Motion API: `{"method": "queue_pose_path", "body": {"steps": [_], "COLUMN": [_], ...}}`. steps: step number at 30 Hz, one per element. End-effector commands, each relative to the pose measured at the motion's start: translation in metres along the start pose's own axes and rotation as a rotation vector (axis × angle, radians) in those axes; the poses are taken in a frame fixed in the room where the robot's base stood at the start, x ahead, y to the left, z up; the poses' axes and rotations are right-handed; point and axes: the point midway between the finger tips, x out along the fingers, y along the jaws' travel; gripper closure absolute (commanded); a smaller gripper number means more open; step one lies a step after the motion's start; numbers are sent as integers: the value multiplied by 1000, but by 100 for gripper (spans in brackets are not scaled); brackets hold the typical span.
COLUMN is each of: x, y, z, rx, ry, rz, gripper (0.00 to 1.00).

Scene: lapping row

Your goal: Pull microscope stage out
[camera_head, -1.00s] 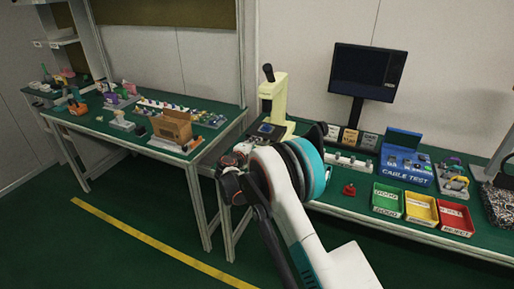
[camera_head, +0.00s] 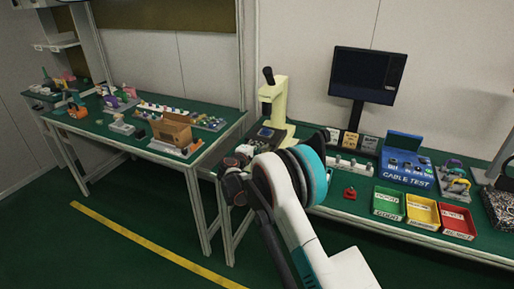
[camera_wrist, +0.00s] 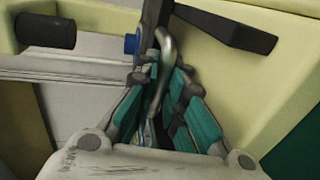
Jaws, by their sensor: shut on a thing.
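The microscope (camera_head: 273,101) is a cream stand with a black eyepiece on the green bench. Its dark stage (camera_head: 265,133) with a bluish top shows at its foot, left of the column. My gripper (camera_wrist: 160,75) has teal-padded fingers closed around a bent metal handle (camera_wrist: 167,46) in the wrist view. The cream microscope body (camera_wrist: 245,70) fills the background there, with a black bar and a blue knob beside the handle. In the head view my own arm hides most of the fingers and the handle.
A monitor (camera_head: 367,75) stands at the back of the bench. A blue cable test box (camera_head: 403,168) and green (camera_head: 387,204), yellow (camera_head: 422,212) and red (camera_head: 458,221) trays lie to the right. A left bench holds a cardboard box (camera_head: 173,130). Floor in front is open.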

Motion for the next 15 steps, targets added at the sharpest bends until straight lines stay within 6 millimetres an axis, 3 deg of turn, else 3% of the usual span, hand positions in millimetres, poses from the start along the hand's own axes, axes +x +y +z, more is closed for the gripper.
{"method": "queue_pose_path", "body": {"steps": [9,15], "x": [-79,-104], "y": [-18,-24], "z": [-2,-1], "rx": [0,1], "ry": [3,1], "rz": [-2,-1], "gripper": [100,100]}}
